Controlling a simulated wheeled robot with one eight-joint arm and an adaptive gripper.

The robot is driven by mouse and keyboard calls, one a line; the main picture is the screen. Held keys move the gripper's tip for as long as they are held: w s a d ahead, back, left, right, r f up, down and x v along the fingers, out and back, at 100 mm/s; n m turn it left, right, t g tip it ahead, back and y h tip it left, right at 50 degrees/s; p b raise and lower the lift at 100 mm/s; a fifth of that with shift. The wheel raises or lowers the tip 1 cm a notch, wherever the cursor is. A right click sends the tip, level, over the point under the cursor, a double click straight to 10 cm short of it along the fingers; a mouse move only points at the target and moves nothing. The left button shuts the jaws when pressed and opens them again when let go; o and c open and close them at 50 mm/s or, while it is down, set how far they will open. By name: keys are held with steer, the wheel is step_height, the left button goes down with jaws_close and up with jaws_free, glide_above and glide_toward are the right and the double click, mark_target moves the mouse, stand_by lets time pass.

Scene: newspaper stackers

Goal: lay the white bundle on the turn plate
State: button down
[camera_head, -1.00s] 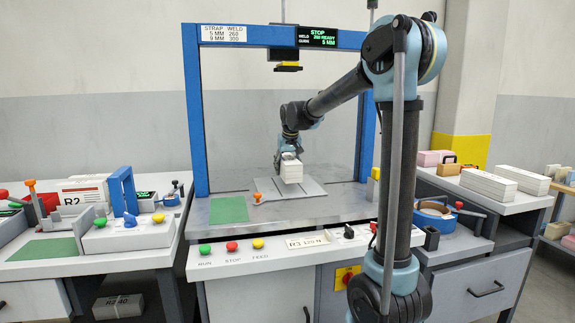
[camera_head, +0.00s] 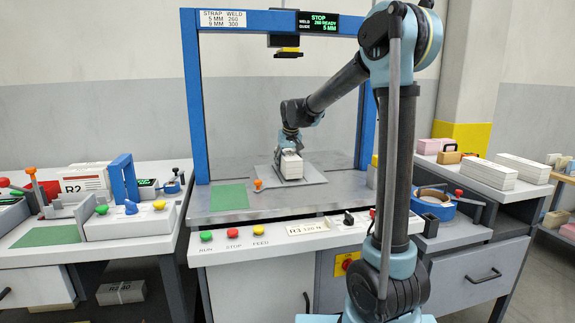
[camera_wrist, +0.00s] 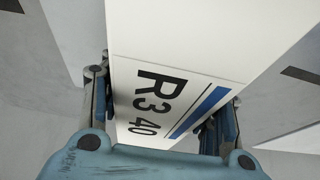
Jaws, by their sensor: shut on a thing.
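The white bundle (camera_head: 291,166) is a long pale block at the middle of the strapping frame. In the wrist view the bundle (camera_wrist: 200,45) has a label reading R3 40 with a blue stripe. My gripper (camera_head: 288,146) is shut on it from above, with a finger on each side in the wrist view (camera_wrist: 162,112). The turn plate (camera_head: 315,177) is a flat grey plate on the metal table, directly beneath the bundle. The bundle is at or very near the plate surface; contact cannot be told for certain.
A blue strapping frame (camera_head: 194,110) stands around the plate. A green mat (camera_head: 229,197) and an orange-topped knob (camera_head: 258,184) lie left of the plate. Buttons (camera_head: 233,233) line the front edge. More white bundles (camera_head: 489,174) lie on the right bench.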

steer(key=shift+f, duration=0.5)
stand_by(0.3)
steer(key=shift+c, duration=2.4)
jaws_free()
